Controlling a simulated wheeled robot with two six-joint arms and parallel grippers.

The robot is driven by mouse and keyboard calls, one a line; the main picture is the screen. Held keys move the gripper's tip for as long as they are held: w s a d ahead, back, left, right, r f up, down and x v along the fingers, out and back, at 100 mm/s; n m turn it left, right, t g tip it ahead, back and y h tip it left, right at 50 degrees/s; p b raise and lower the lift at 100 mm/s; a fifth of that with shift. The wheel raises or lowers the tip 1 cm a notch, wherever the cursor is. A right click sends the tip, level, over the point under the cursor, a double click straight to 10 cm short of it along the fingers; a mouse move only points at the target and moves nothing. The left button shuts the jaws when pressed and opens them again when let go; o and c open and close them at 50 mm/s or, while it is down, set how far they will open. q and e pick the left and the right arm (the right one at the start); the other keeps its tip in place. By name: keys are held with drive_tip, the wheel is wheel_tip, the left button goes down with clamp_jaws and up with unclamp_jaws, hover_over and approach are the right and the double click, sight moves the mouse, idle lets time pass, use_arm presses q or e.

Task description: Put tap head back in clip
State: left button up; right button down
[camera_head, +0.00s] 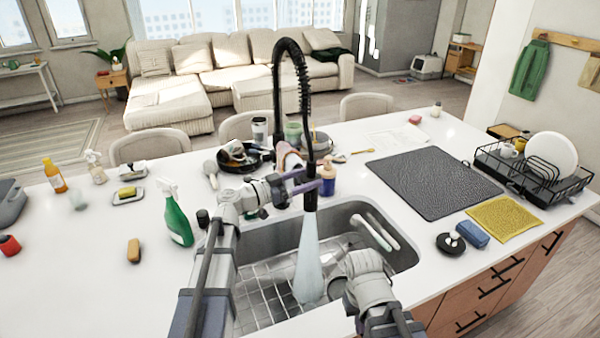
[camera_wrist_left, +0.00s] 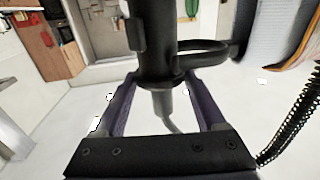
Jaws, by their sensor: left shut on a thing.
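My left gripper (camera_head: 312,184) is shut on the black tap head (camera_head: 310,201), which hangs upright over the sink with pale water spraying down from it. In the left wrist view the dark tap head (camera_wrist_left: 158,68) stands between the two purple fingers of the gripper (camera_wrist_left: 160,88). A thin dark loop (camera_wrist_left: 207,48), perhaps the clip, shows right beside the tap head; I cannot tell whether they are joined. The black spring hose (camera_head: 303,85) arches above. My right arm reaches over the sink's front edge; its gripper (camera_head: 338,268) is low by the spray, fingers not clear.
The sink (camera_head: 262,240) holds a wire rack and some pale items. A green spray bottle (camera_head: 177,215) stands to its left. A soap bottle (camera_head: 327,178) and a pan (camera_head: 240,158) are behind it. A dark mat (camera_head: 430,180) lies to the right.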

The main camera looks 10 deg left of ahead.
use_arm(q)
drive_tip(key=w, duration=0.1)
drive_tip(key=w+a, duration=0.2)
drive_tip(key=shift+w+a+f+b, duration=0.25)
drive_tip(key=shift+w+f+b, duration=0.05)
drive_tip(key=shift+w, duration=0.05)
drive_tip(key=shift+f, duration=0.2)
drive_tip(key=o, duration=1.3)
drive_tip(key=shift+r, duration=0.15)
drive_tip(key=v, duration=1.2)
